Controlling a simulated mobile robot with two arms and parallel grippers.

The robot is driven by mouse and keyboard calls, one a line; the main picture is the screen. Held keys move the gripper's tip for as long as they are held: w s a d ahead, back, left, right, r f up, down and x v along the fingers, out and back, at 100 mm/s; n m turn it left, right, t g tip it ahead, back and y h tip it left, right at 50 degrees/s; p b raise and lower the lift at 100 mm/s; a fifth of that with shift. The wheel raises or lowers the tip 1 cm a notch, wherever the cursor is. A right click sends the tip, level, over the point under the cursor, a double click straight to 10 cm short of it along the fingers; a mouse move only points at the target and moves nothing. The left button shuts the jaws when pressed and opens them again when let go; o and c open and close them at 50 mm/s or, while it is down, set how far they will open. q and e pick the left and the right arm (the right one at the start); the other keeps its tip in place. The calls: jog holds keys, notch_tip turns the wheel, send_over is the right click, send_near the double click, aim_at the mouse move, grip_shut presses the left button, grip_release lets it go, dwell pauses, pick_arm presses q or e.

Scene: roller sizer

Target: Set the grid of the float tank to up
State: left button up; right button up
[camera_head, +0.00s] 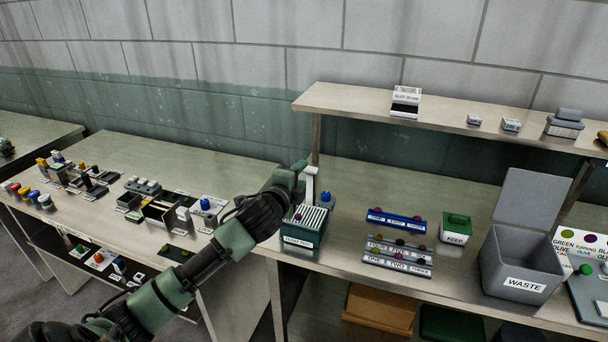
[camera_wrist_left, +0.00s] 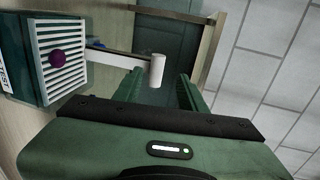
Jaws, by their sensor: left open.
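The float tank (camera_head: 300,241) is a dark green box on the front edge of the right table. Its white slatted grid (camera_head: 313,217) lies at the top. In the left wrist view the tank (camera_wrist_left: 50,88) appears sideways, with a purple olive (camera_wrist_left: 58,59) on the grid (camera_wrist_left: 78,40). A pale arm runs from the grid to a white cylindrical handle (camera_wrist_left: 157,70); the handle also shows upright in the head view (camera_head: 311,186). My left gripper (camera_head: 302,172) is open, its fingers (camera_wrist_left: 160,90) on either side of the handle, with gaps visible. My right gripper is not in view.
Right of the tank are a blue rack (camera_head: 396,221), a grey rack (camera_head: 398,256), a green KEEP box (camera_head: 456,227) and a grey WASTE bin (camera_head: 520,265) with its lid raised. A shelf (camera_head: 450,112) runs above. The left table (camera_head: 130,160) holds many small parts.

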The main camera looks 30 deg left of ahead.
pick_arm(q)
jog(key=shift+b+v, duration=0.3)
jog(key=shift+v, duration=1.7)
